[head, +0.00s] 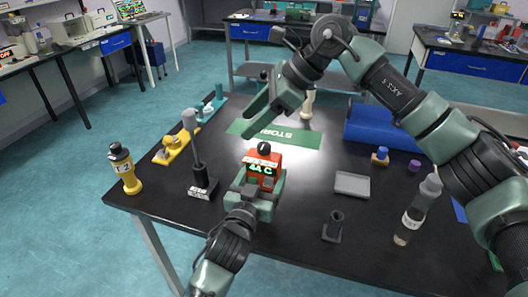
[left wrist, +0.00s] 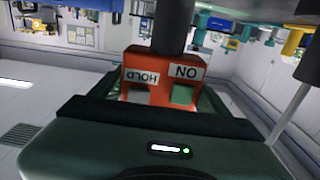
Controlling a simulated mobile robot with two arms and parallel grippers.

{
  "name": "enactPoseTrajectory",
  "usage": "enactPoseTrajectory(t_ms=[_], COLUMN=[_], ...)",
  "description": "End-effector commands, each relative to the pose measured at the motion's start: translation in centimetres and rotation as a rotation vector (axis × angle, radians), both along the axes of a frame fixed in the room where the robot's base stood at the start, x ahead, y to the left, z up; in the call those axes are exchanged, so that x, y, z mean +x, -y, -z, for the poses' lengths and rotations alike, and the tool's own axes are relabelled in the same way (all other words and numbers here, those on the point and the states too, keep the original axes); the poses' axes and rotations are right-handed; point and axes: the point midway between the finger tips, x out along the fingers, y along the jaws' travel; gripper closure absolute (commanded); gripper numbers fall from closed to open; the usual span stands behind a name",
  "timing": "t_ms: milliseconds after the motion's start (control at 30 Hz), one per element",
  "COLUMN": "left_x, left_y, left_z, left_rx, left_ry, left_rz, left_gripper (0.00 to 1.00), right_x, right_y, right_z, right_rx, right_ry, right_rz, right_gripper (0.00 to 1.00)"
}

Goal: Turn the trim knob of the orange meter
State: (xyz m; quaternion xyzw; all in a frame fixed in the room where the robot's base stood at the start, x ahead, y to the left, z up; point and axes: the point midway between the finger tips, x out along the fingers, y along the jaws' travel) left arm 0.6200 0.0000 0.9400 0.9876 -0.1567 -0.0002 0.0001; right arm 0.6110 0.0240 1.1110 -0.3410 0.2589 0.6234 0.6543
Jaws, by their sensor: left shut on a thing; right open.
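My left gripper (head: 260,190) is shut on the meter, a finger on each side. Whether the meter touches the table is unclear. In the left wrist view the orange meter (left wrist: 165,65) shows HOLD and ON labels upside down, with a green and a grey button; a dark upright part rises behind it, unclear what. My right gripper (head: 248,116) is open and empty, above and behind the knob, apart from it.
A green STORE mat (head: 300,137) lies behind the meter.

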Motion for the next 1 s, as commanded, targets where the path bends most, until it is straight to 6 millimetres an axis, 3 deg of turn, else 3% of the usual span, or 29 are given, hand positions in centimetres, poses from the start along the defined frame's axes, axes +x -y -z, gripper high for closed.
enactPoseTrajectory(t_ms=[67,200,333,467,600,733,1000], left_x=[0.0,0.0,0.0,0.0,0.0,0.0,0.0], left_y=[0.0,0.0,0.0,0.0,0.0,0.0,0.0], left_z=[0.0,0.0,0.0,0.0,0.0,0.0,0.0], left_rx=[0.000,0.000,0.000,0.000,0.000,0.000,0.000], left_ry=[0.000,0.000,0.000,0.000,0.000,0.000,0.000], left_rz=[0.000,0.000,0.000,0.000,0.000,0.000,0.000], left_gripper=[0.73,0.73,0.73,0.73,0.73,0.73,0.73], right_x=[-1.0,-2.9,-4.6,-5.9,-6.6,-7.0,-8.3], right_y=[-2.1,-5.2,-6.6,-6.4,-4.7,-1.9,4.7], right_z=[0.9,0.6,-0.2,-1.0,-1.2,-0.1,5.4], right_rx=[0.142,0.402,0.629,0.822,0.974,1.044,0.960], right_ry=[0.049,0.143,0.218,0.280,0.333,0.364,0.378], right_rz=[-0.055,-0.100,-0.074,0.018,0.189,0.397,0.812], right_gripper=[0.48,0.48,0.48,0.48,0.48,0.48,0.48])
